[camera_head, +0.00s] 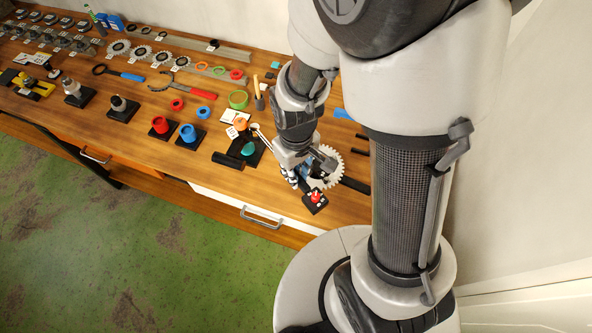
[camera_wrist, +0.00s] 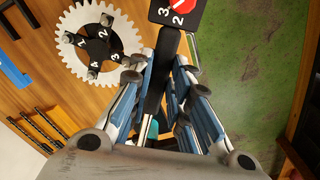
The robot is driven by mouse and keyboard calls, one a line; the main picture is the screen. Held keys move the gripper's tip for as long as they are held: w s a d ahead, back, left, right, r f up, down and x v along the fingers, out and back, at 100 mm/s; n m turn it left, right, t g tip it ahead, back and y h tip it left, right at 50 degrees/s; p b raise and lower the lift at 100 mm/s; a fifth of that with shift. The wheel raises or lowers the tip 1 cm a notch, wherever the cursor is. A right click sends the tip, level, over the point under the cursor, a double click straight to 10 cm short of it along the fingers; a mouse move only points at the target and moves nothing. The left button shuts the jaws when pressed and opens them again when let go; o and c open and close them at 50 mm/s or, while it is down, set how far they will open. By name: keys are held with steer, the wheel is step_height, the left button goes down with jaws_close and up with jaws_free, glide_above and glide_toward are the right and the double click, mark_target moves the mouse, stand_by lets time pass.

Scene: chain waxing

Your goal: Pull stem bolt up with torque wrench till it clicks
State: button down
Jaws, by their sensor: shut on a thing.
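My gripper (camera_wrist: 165,72) has blue fingers and is shut on a dark bar (camera_wrist: 158,88), which looks like the torque wrench. The bar passes between the fingers, and its far end reaches a black block (camera_wrist: 166,14) at the top of the wrist view. The block has a red part (camera_wrist: 185,4) and white numbers 3 and 2. In the head view, my gripper (camera_head: 304,172) is over the table's front edge, just above this block (camera_head: 316,203). The stem bolt cannot be made out, and the wrench's contact with it is unclear.
A white toothed chainring (camera_wrist: 72,45) with a black numbered spider lies beside my gripper. Dark rods (camera_wrist: 40,130) lie near it. Red and blue cups (camera_head: 160,125) and a black cylinder (camera_head: 228,161) are to the left. Drawer handles (camera_head: 262,217) stick out in front.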

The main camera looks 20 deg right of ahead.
steer(key=shift+r+p, duration=1.3)
steer(key=shift+r, duration=0.45)
